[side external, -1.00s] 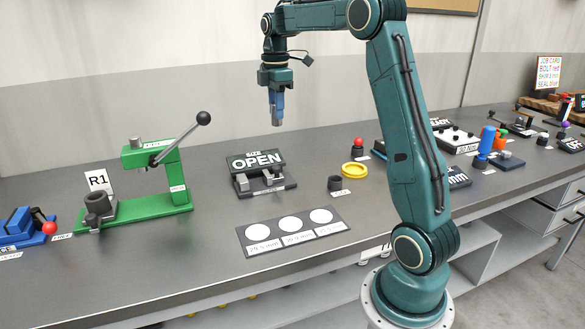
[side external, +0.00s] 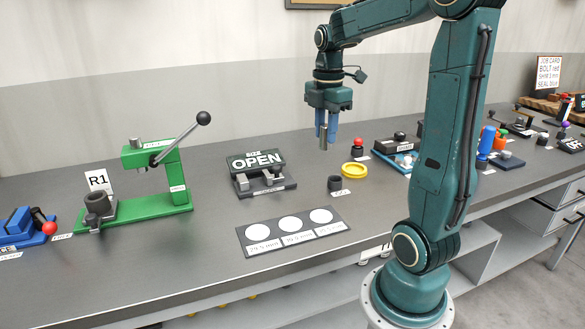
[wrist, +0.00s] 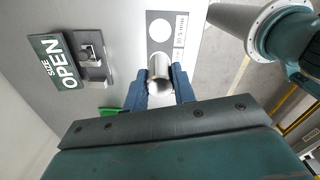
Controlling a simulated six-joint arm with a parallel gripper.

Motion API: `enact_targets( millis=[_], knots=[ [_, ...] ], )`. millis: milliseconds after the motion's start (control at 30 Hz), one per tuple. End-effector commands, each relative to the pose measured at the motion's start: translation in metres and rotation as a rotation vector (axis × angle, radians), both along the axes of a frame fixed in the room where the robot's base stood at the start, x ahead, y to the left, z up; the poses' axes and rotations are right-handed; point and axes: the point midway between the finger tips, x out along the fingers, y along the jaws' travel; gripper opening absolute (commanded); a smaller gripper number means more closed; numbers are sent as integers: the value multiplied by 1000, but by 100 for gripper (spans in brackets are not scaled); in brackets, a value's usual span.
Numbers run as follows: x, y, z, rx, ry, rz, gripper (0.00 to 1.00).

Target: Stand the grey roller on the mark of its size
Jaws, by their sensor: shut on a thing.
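My gripper (side external: 326,138) is shut on the grey roller (side external: 323,141), a metal cylinder held upright in the air above the bench. In the wrist view the roller (wrist: 158,72) sits between the two blue fingers (wrist: 159,90). The dark mark plate (side external: 292,241) lies on the bench, lower and to the left of my gripper in the side view. One mark (wrist: 160,30) shows beyond the roller in the wrist view.
The gauge with the OPEN sign (side external: 257,170) stands behind the plate. A dark cup (side external: 335,184) and a yellow ring (side external: 354,169) lie to the plate's right. A green lever press (side external: 160,180) stands at left. Bare bench lies left of the plate.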

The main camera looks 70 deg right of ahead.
Motion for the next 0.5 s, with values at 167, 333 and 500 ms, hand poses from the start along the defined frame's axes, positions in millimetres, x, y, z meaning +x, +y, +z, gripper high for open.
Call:
enact_targets(
  millis=[167,333,500],
  knots=[
    [-1,0,-1,-1,-1,1,0],
    [-1,0,-11,1,2,0,0],
    [-1,1,-35,3,3,0,0]
  ],
)
